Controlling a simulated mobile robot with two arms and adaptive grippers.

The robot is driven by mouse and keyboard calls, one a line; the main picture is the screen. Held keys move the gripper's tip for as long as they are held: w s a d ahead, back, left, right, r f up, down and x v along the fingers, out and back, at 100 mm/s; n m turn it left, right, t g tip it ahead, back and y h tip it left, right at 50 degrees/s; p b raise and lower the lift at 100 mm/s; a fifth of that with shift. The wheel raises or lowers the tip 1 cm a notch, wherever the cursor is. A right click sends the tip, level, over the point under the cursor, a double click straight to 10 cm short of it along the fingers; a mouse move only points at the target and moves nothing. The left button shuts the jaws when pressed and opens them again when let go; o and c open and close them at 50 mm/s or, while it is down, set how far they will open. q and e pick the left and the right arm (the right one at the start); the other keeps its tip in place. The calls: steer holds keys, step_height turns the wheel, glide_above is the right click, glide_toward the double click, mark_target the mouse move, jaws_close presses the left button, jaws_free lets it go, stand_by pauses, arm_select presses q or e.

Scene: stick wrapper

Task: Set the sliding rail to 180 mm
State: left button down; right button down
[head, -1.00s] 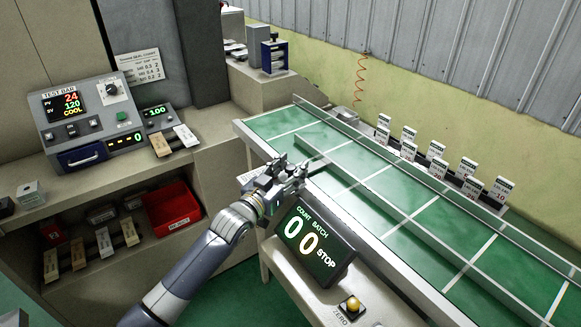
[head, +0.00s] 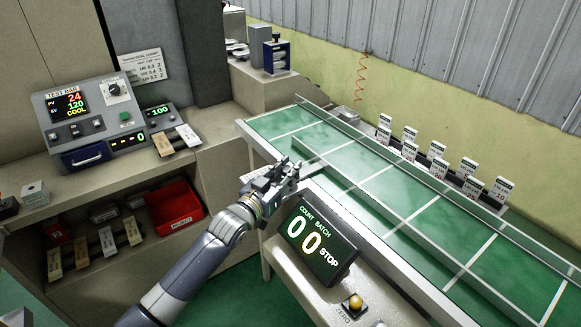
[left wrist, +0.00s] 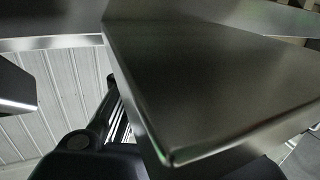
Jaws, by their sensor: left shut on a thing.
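A green conveyor belt (head: 390,181) with white cross lines runs from the upper left to the lower right in the head view. A long grey metal rail (head: 420,236) runs lengthwise along the belt. My left gripper (head: 290,172) is at the near edge of the belt, by the upper left end of this rail. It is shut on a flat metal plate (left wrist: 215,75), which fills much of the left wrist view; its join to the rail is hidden. No millimetre scale is readable. My right gripper is not in view.
A count display (head: 318,238) reading 00 and STOP stands just right of my left wrist. A yellow button (head: 355,301) is below it. Several white cards (head: 438,150) stand behind the belt. A control box (head: 95,120) and a red bin (head: 174,205) are at left.

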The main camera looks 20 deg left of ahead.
arm_select(q)
steer(key=shift+s, duration=0.15)
steer(key=c, duration=1.4)
jaws_free()
steer(key=shift+o, duration=0.3)
steer(key=shift+d, duration=0.2)
steer(key=shift+a, duration=0.15)
steer(key=shift+s+a+f, duration=0.1)
steer(key=shift+s+a, duration=0.05)
steer(key=shift+s, duration=0.3)
steer(key=v, duration=1.1)
steer(key=shift+o, duration=0.2)
steer(key=shift+w, duration=0.1)
